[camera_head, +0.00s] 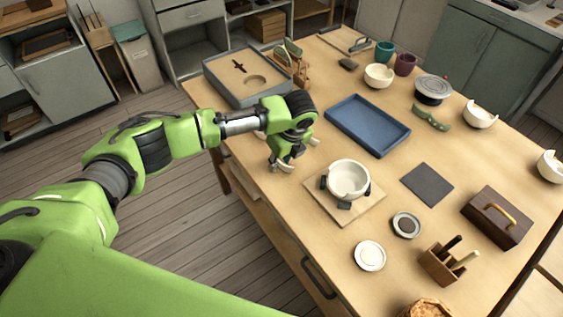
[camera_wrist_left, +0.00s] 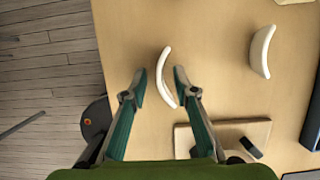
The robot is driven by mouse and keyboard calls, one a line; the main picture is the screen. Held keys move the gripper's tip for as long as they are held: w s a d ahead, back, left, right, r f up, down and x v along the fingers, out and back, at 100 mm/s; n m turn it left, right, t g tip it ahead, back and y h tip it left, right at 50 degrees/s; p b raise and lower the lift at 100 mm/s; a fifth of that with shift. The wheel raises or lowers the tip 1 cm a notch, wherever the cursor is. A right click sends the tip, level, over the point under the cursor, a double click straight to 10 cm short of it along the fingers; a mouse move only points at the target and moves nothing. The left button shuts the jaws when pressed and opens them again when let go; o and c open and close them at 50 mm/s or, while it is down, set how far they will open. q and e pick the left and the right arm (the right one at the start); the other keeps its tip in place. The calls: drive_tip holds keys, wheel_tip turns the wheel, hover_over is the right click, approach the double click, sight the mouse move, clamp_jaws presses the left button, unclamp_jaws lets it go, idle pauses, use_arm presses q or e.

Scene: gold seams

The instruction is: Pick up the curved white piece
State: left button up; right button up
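A thin curved white piece (camera_wrist_left: 163,72) lies on the wooden table (camera_wrist_left: 125,30) in the left wrist view. My left gripper (camera_wrist_left: 161,80) is open, with one fingertip on each side of this piece and a gap on both sides. How far above the table the fingertips are is hard to tell. In the head view my left gripper (camera_head: 281,162) points down near the table's left edge, with a white piece (camera_head: 285,168) partly hidden at its tips. A second curved white piece (camera_wrist_left: 262,50) lies to the right in the wrist view. My right gripper is not in view.
A white bowl (camera_head: 348,179) in a dark-clamped holder stands on a wooden board (camera_head: 316,204) close right of the gripper. A blue tray (camera_head: 367,125) and a grey box with a tan top (camera_head: 222,86) lie behind. A dark mat (camera_head: 427,184) lies further right.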

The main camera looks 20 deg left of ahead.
use_arm(q)
drive_tip(key=shift+c, duration=0.4)
clamp_jaws()
